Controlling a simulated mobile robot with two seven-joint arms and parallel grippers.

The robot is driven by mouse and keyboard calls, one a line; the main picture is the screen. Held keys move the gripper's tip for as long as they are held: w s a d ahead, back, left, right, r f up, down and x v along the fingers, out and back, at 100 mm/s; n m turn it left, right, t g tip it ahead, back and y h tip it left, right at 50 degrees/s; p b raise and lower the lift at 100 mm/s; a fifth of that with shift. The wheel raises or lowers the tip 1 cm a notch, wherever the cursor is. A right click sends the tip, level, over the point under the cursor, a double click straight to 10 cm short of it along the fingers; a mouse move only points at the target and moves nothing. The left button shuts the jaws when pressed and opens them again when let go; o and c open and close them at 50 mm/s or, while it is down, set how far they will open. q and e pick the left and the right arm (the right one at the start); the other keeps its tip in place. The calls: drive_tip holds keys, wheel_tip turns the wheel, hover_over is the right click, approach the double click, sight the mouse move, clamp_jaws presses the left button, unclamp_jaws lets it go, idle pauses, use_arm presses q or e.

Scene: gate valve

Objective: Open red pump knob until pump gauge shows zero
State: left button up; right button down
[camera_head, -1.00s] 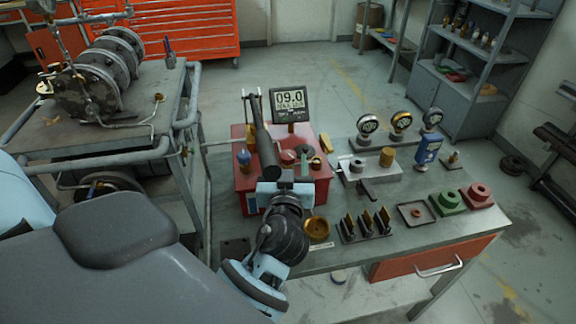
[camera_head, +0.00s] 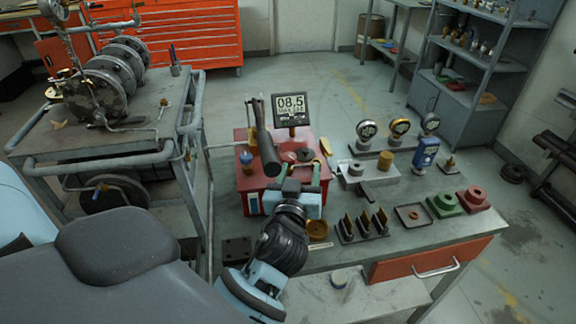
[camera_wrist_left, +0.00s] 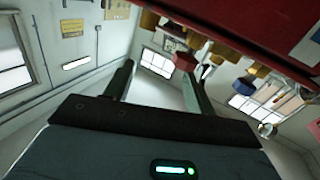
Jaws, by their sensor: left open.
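A small red knob (camera_head: 289,157) sits on the box beside a dark round cap (camera_head: 305,154). The red knob also shows in the left wrist view (camera_wrist_left: 185,61), close to the right finger. My left gripper (camera_head: 299,172) is at the front of the box with its fingers spread, just in front of the knob. In the left wrist view the gripper (camera_wrist_left: 157,72) has nothing between its fingers. I cannot tell whether a finger touches the knob. My right gripper is out of view.
A dark pump lever (camera_head: 266,140) rises left of the knob. A brass bowl (camera_head: 317,229) sits near my left wrist. Dial gauges (camera_head: 367,131), a rack of dark upright pieces (camera_head: 365,225) and colored blocks (camera_head: 445,204) stand to the right. A pipe cart (camera_head: 105,150) is at left.

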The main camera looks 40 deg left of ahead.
use_arm(q)
drive_tip(key=d+r+t+h, duration=0.4)
drive_tip(key=d+t+h, duration=0.1)
drive_tip(key=d+h, duration=0.55)
drive_tip(key=s+d+r+n+t+h+b, duration=0.1)
drive_tip(key=s+d+r+n+t+h, duration=0.15)
drive_tip(key=s+r+n+t, duration=0.3)
drive_tip(key=a+f+n+g+y, duration=0.5)
drive_tip(key=a+n+g+y, duration=0.1)
drive_tip(key=n, duration=0.9)
drive_tip(key=w+a+f+n+g+y+b, duration=0.1)
drive_tip(key=a+f+n+g+y, duration=0.4)
drive_tip(key=n+y, duration=0.4)
drive_tip(key=a+n+g, duration=0.1)
drive_tip(key=a+n, duration=0.1)
drive_tip(key=n, duration=0.5)
drive_tip(key=shift+w+a+b, duration=0.25)
drive_tip(key=shift+b, duration=0.05)
drive_tip(key=shift+w, duration=0.1)
